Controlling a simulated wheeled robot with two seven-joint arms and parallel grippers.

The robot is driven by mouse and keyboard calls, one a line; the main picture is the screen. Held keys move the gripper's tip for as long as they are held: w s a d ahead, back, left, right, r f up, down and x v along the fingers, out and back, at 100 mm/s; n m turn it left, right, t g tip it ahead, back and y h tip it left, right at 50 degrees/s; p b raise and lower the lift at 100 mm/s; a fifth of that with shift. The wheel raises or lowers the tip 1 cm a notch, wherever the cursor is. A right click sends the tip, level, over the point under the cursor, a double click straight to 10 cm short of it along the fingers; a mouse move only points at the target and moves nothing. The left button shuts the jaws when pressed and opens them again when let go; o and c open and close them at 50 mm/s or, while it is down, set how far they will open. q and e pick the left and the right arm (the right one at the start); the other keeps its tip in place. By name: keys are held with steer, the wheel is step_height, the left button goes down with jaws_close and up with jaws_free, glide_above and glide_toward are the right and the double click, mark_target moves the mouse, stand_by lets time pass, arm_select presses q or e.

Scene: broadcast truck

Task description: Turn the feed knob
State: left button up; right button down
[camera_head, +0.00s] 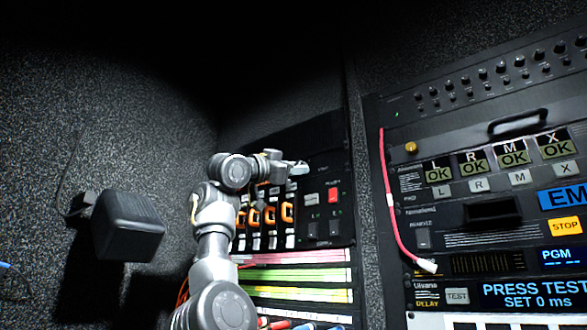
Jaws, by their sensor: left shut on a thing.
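My left arm reaches up from the bottom to a black rack panel (323,170) in the middle. My left gripper (299,168) is at the upper part of this panel, shut on what appears to be the feed knob. The fingers hide the knob, so its pointer and angle cannot be read. My right gripper is not in view.
Below the gripper are orange-framed switches (270,215), a red button (334,195) and coloured strips (295,275). A pink cable (390,200) hangs on the right rack beside lit displays. A black box (128,226) juts from the left wall.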

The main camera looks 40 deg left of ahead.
arm_select(q)
steer(key=o, duration=1)
steer(key=shift+c, duration=0.2)
steer(key=shift+s, duration=0.1)
steer(key=b+v, duration=0.7)
steer(key=v, duration=0.3)
steer(key=shift+s+b, duration=0.3)
steer(key=shift+a, duration=0.15)
steer(key=shift+f, duration=0.1)
